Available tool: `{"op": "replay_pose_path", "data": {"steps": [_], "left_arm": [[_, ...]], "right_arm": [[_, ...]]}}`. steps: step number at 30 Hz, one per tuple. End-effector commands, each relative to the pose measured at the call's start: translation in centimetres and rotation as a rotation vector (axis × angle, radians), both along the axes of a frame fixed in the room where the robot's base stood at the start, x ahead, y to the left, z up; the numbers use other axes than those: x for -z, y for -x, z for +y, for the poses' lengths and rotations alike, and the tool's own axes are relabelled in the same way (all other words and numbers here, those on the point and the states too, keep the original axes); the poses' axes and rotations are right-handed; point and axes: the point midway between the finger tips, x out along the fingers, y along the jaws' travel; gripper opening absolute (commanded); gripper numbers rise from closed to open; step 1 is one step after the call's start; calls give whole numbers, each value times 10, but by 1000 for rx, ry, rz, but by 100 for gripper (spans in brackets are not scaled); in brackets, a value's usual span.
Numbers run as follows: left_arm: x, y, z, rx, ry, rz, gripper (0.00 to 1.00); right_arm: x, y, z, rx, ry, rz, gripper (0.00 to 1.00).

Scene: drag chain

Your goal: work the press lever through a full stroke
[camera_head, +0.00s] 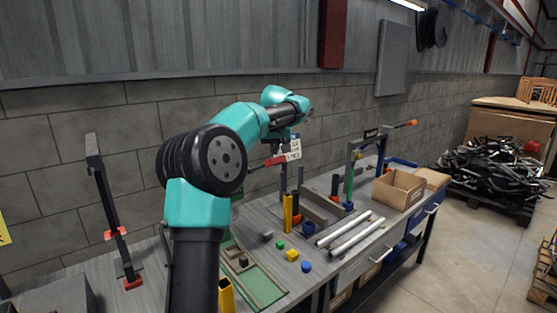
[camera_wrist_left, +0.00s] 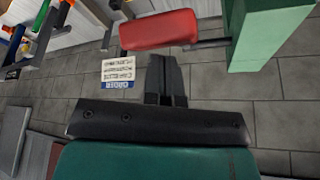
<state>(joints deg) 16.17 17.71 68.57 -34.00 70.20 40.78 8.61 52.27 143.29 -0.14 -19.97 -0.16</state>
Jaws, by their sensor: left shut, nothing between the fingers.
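A red lever grip (camera_head: 275,161) on a thin dark rod shows just below my left gripper in the head view. In the left wrist view the red grip (camera_wrist_left: 158,30) lies across the picture just beyond the fingertips. My left gripper (camera_head: 279,149) is shut and empty, pointing down; its two dark fingers are together in the left wrist view (camera_wrist_left: 166,62). I cannot tell whether the fingers touch the grip. A green column (camera_wrist_left: 262,35) stands right of the grip in that view. My right gripper is not in view.
A printed order card (camera_head: 294,149) is beside the gripper. Metal tubes (camera_head: 350,237), coloured blocks (camera_head: 292,254) and a cardboard box (camera_head: 399,189) occupy the bench. A black post (camera_head: 104,200) stands left.

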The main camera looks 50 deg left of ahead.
Motion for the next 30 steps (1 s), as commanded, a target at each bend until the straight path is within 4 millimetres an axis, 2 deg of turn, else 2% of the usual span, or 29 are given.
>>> {"op": "replay_pose_path", "data": {"steps": [12,30], "left_arm": [[16,0,0,-1,1,1,0],[23,0,-3,1,1,1,0]], "right_arm": [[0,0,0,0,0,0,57],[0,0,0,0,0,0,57]]}}
